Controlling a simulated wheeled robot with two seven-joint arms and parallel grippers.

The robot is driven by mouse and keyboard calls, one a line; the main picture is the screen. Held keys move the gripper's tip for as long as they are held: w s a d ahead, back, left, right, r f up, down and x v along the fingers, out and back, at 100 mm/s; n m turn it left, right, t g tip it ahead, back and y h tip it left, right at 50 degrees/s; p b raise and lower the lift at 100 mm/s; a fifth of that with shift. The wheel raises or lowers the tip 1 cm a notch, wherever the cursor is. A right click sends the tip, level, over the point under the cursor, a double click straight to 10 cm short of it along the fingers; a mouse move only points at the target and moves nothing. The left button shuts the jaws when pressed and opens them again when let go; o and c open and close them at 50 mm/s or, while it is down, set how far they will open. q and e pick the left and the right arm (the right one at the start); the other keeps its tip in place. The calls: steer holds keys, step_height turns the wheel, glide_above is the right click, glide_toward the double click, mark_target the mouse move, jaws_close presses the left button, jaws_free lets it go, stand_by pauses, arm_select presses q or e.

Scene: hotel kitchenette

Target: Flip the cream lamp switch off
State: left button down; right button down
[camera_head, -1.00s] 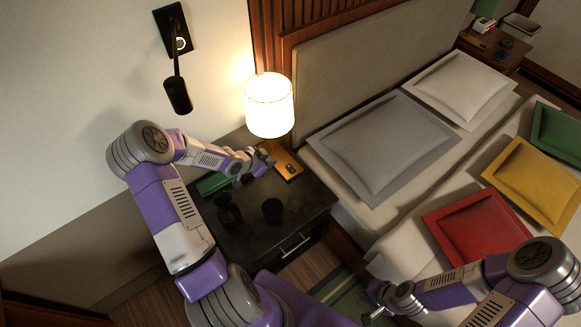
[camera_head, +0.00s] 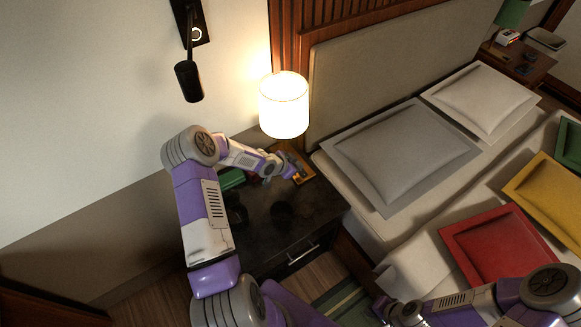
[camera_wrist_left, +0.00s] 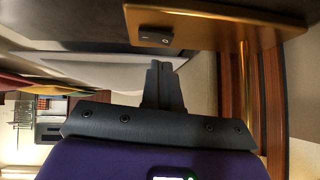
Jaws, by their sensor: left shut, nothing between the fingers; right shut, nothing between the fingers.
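The cream lamp (camera_head: 284,104) stands on the dark nightstand and its shade glows. Its brass base (camera_head: 307,172) also shows in the left wrist view (camera_wrist_left: 215,22), with the thin brass stem (camera_wrist_left: 245,100). A small black switch (camera_wrist_left: 155,36) with light marks sits on the base. My left gripper (camera_head: 295,173) is at the near side of the base. Its shut, empty fingers (camera_wrist_left: 162,66) point at the switch in the left wrist view, with a small gap seen between. In the head view the gripper mostly hides the switch. My right gripper (camera_head: 383,308) is shut, far from the lamp near the bottom edge.
The nightstand (camera_head: 315,208) holds a green item (camera_head: 231,178) and dark items partly behind my left arm. A black wall light (camera_head: 188,82) hangs above left. The bed with a grey pillow (camera_head: 400,150) and a red cushion (camera_head: 497,243) lies to the right.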

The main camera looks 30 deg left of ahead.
mark_target(302, 172)
arm_select(q)
steer(key=shift+a+f+b, duration=0.15)
steer(key=shift+f, duration=0.55)
steer(key=shift+a+f+b, duration=0.1)
steer(key=shift+f+b, duration=0.05)
steer(key=shift+f, duration=0.55)
